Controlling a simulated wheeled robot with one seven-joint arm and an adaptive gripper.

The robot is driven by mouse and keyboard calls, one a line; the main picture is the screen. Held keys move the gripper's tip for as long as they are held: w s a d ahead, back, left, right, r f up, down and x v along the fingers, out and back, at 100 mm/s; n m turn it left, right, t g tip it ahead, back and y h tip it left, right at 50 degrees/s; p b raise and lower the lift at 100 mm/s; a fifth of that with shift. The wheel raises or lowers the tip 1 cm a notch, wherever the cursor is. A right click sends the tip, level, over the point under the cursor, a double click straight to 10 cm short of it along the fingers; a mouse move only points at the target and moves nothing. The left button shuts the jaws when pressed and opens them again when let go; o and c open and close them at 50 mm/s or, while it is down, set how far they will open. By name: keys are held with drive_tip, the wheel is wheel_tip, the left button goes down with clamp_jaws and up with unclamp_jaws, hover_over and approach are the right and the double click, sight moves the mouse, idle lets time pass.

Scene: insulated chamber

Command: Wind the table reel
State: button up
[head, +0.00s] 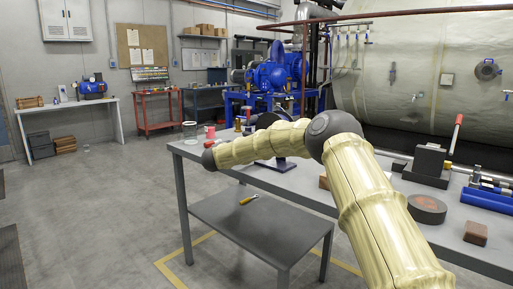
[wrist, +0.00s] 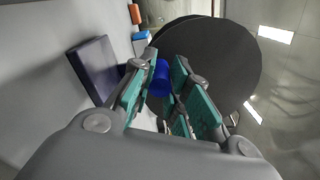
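The table reel shows in the wrist view as a large dark grey disc (wrist: 215,60) with a blue handle (wrist: 160,79) in front of it. A dark blue base plate (wrist: 93,70) lies to the left. My gripper (wrist: 164,68) has teal finger pads, standing apart on either side of the blue handle; I see no clear contact. In the head view the reel (head: 266,119) shows only in part behind my covered arm, with its dark blue base (head: 275,164) on the workbench. My gripper is hidden there.
The grey workbench (head: 272,184) holds a glass jar (head: 190,131), a red-pink item (head: 210,132), a dark round disc (head: 425,208), a brown block (head: 475,232) and a black fixture with a red lever (head: 456,133). A yellow-handled tool (head: 248,200) lies on the lower shelf.

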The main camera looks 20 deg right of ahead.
drive_tip(key=shift+o, duration=1.4)
drive_tip(key=shift+a, duration=0.15)
drive_tip(key=shift+o, duration=0.5)
drive_tip(key=shift+a+f, duration=0.15)
drive_tip(key=shift+a, duration=0.2)
drive_tip(key=v, duration=1.1)
drive_tip(key=shift+s, duration=0.25)
